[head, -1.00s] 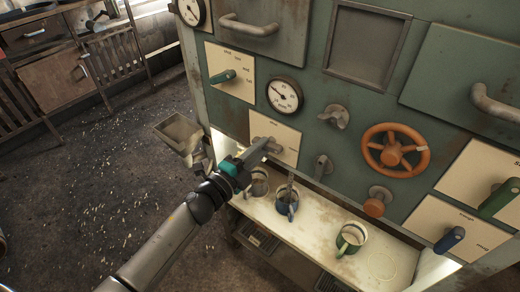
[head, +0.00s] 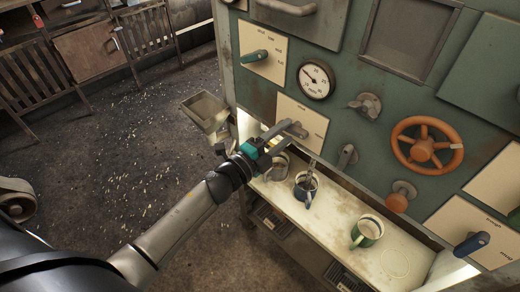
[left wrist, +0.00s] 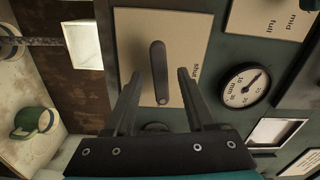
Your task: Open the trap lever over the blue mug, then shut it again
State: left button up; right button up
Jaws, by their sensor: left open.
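A grey lever (head: 297,129) sits on a cream plate (head: 313,118) low on the green machine. My left gripper (head: 282,138) is at this lever, fingers open. In the left wrist view the lever (left wrist: 158,70) lies between the two spread fingers (left wrist: 158,76), with a gap on both sides; the plate there reads "shut". The blue mug (head: 304,192) stands on the pale shelf to the right of and below the gripper, under a small spout. A second grey handle (head: 347,157) is on the panel above and right of it. My right gripper is not in view.
A grey mug (head: 277,166) stands close below my left gripper, and a green mug (head: 368,231) stands farther right on the shelf (head: 340,210). A metal hopper (head: 206,111) juts out at left. A gauge (head: 316,79) and orange wheel (head: 427,145) are on the panel.

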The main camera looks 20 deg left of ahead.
pick_arm(q)
jog(key=b+v, duration=0.1)
jog(key=v, duration=1.3)
jog(key=shift+s, duration=0.2)
jog(key=shift+a, duration=0.1)
jog(key=s+a+f+n+g+y+b, duration=0.1)
jog(key=s+f+n+g+y+b, duration=0.2)
jog(key=f, duration=0.8)
jog(key=s+a+f+n+g+y, duration=0.1)
jog(key=s+f+n+g, duration=0.3)
jog(key=f, duration=0.8)
jog(key=s+a+f+n+y+b, duration=0.15)
jog(key=f+n, duration=0.35)
jog(key=f, duration=0.6)
jog(key=s+d+f+n+g+b, duration=0.2)
jog(key=s+f+n+g, duration=0.1)
jog(key=s+f, duration=0.6)
jog(key=s+d+f+n+g+b, duration=0.2)
jog(key=s+f+g, duration=0.4)
jog(key=s, duration=0.8)
notch_tip(320, 180, down, 3)
jog(key=shift+s+d+f+n+y, duration=0.25)
jog(key=shift+d+n+y, duration=0.15)
jog(key=shift+d, duration=0.2)
jog(key=shift+w, duration=0.1)
